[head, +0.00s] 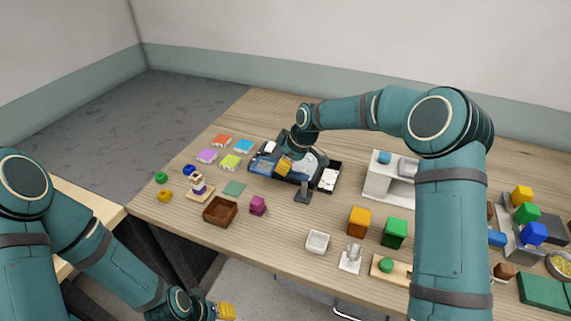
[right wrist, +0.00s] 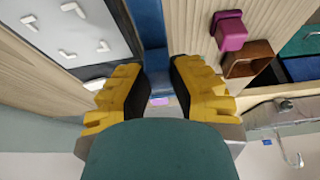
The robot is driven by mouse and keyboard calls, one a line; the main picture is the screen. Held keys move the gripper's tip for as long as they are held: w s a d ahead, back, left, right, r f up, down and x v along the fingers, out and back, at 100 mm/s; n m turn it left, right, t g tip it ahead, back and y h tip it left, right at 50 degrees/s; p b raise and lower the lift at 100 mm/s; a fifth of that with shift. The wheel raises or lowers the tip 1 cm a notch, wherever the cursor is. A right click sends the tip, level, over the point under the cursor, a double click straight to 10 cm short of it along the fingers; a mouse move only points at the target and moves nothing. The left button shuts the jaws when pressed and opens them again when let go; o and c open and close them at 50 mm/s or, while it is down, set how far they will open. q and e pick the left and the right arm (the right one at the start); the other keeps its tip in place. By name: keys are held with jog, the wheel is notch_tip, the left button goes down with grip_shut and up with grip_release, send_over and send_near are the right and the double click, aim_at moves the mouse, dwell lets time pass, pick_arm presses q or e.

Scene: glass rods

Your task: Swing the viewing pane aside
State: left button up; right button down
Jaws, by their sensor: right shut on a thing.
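My right gripper (head: 284,168) is over the dark tray area near the middle of the table. In the right wrist view my right gripper (right wrist: 158,95) has its yellow fingers on either side of a narrow blue part, which I take for the edge of the viewing pane (right wrist: 153,62). In the head view the bluish pane (head: 262,164) shows just left of the fingers; the fingers hide the contact. A pale panel (right wrist: 70,35) with several white bent pieces lies left of the fingers. My left gripper (head: 224,311) is at the bottom edge, low in front of the table; its jaws are unclear.
A dark stand (head: 304,190) is close in front of the right gripper. A magenta block (head: 258,205) and a brown box (head: 220,210) stand nearer the front. Coloured pieces lie to the left. A white stand (head: 382,178) is to the right.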

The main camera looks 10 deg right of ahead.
jog(key=shift+s+f, duration=0.1)
jog(key=shift+f, duration=0.1)
jog(key=c, duration=0.8)
grip_release()
jog(key=shift+r, duration=0.1)
jog(key=shift+r, duration=0.1)
jog(key=v, duration=1.1)
jog(key=shift+d+r, duration=0.1)
jog(key=shift+r, duration=0.3)
